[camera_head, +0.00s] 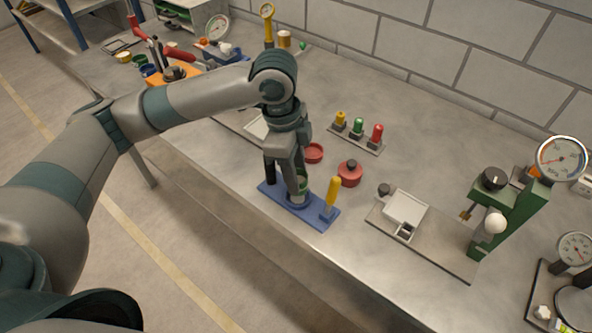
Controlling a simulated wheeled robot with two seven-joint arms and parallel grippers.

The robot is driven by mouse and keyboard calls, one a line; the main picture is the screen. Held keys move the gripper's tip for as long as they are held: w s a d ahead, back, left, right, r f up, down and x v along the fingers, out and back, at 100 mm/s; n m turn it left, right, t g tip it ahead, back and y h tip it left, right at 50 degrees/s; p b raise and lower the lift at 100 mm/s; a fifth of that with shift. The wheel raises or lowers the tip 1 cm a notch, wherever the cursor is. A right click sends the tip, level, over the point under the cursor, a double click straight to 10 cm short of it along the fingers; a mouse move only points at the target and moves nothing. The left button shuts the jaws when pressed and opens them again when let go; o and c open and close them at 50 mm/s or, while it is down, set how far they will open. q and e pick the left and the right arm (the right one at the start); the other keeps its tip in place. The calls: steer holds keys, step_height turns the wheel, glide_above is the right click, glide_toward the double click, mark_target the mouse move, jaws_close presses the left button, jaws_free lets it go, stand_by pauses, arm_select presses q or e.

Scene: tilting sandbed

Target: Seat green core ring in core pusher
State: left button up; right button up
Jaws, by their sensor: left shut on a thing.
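My left gripper (298,190) points straight down over the blue plate and is shut on the green core ring (303,182). Only a small green part of the ring shows between and beside the fingers. The core pusher appears to be the blue plate (313,219), with a pale round seat under the fingers, a black post (269,170) at its left end and a yellow handle (333,192) at its right end. The ring is at or just above the seat; I cannot tell whether it touches. My right gripper is not in view.
A red lidded pot (349,174) and a red dish (313,153) stand close behind the plate. A rack of yellow, green and red plugs (358,131) is farther back. A green press (510,210) with a gauge stands right. The table's front edge is near the plate.

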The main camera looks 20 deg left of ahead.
arm_select(q)
steer(key=shift+f+b, duration=0.5)
steer(key=shift+f, duration=1.6)
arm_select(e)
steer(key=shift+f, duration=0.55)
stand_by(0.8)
arm_select(q)
steer(key=o, duration=1.1)
steer(key=shift+o, duration=0.2)
step_height(320, 180, up, 17)
steer(key=a+b, duration=0.2)
steer(key=shift+a+r, duration=0.15)
steer(key=shift+a, duration=0.2)
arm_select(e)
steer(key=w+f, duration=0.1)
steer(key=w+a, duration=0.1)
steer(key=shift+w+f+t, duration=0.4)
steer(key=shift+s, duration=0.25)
